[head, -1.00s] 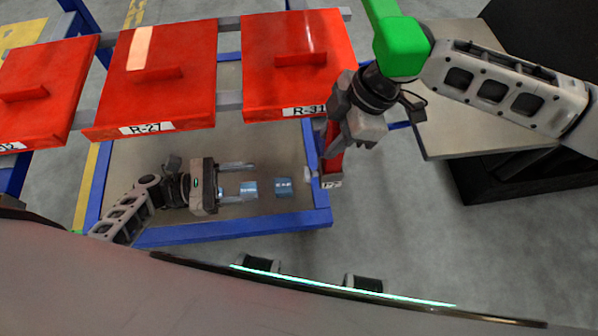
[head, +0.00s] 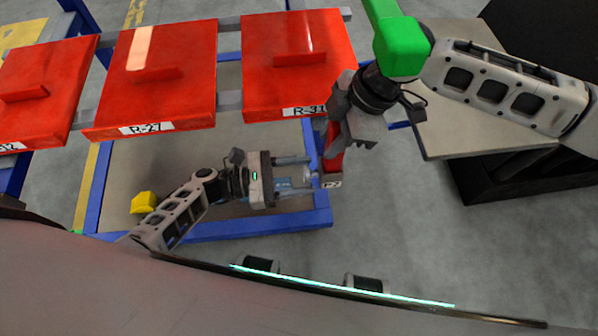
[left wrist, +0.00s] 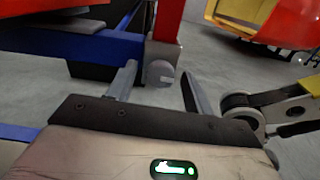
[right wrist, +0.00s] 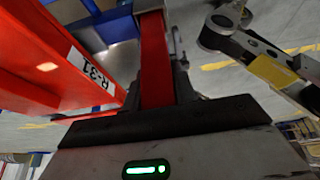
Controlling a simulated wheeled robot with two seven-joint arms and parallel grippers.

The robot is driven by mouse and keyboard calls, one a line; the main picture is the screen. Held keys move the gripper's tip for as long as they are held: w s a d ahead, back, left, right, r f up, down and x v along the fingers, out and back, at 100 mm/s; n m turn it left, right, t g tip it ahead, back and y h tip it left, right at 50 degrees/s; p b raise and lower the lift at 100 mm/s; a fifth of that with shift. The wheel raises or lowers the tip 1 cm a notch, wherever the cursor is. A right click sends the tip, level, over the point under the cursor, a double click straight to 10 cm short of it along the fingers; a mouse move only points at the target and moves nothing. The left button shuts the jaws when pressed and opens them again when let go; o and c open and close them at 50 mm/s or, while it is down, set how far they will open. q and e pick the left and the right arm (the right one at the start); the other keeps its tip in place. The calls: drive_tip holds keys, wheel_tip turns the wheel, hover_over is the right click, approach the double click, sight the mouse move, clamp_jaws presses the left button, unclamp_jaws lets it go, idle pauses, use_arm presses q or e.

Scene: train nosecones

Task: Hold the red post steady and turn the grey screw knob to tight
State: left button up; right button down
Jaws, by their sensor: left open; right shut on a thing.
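The red post (head: 335,160) stands at the right corner of the blue-framed stand, with a grey lower block. My right gripper (head: 340,135) is shut on the post from above; the right wrist view shows the post (right wrist: 153,55) between its fingers. The grey screw knob (left wrist: 160,74) is round, with a pale mark on its face, on the post's lower block. My left gripper (head: 307,174) is open, pointing right at the knob. In the left wrist view the knob sits between its spread fingers, with gaps on both sides.
Several red panels, one labelled R-31 (head: 299,70), lie behind the grippers. The stand's blue frame (head: 240,230) runs below my left arm. A yellow piece (head: 143,203) lies on the grey tray. A grey table (head: 455,130) stands right.

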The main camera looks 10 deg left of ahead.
use_arm(q)
drive_tip(key=c, duration=0.9)
drive_tip(key=shift+c, duration=0.2)
drive_tip(key=shift+m, duration=0.3)
drive_tip(key=shift+w+a+r+m, duration=0.1)
drive_tip(key=shift+m, duration=8.2)
